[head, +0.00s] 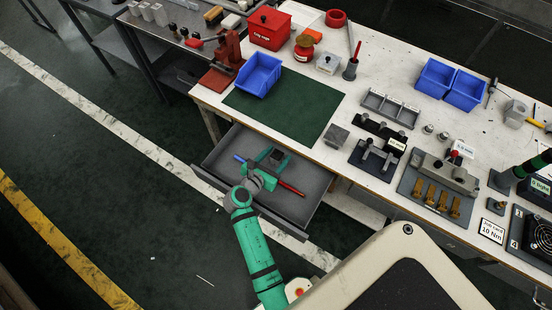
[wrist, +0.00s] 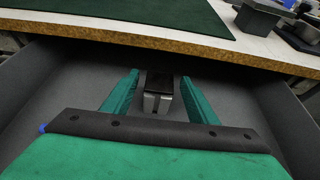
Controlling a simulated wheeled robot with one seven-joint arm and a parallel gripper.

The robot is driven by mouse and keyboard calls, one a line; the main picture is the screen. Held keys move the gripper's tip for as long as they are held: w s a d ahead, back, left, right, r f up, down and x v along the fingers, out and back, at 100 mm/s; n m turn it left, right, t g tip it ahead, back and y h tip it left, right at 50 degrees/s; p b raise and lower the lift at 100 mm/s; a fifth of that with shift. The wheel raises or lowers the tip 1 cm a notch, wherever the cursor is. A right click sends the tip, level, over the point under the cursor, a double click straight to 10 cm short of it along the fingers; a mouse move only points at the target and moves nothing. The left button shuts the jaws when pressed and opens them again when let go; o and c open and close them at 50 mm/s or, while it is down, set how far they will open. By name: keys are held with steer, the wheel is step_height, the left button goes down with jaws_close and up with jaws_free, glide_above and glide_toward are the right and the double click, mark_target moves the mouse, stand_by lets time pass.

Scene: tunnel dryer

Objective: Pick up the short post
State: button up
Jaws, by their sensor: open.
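My gripper (head: 271,160) is open, low over the pulled-out grey drawer (head: 216,155). In the wrist view, its two green fingers (wrist: 159,80) stand apart. A small dark grey piece with a lighter grey front (wrist: 158,100) shows between them, in or just above the drawer. It could be the short post, but its full shape is hidden by the gripper. I cannot tell whether either finger touches it; a gap seems to show on both sides. In the head view my gripper mostly covers this spot.
A blue rod end (head: 240,158) and a red rod end (head: 291,188) show in the drawer on either side of my gripper. The bench edge and green mat (head: 290,105) lie just beyond. Blue bins (head: 259,73), a grey block (head: 336,136) and fixtures stand on the bench.

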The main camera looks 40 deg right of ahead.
steer(key=shift+x, duration=1.7)
steer(key=c, duration=1.2)
steer(key=shift+o, duration=0.2)
steer(key=shift+r, duration=0.15)
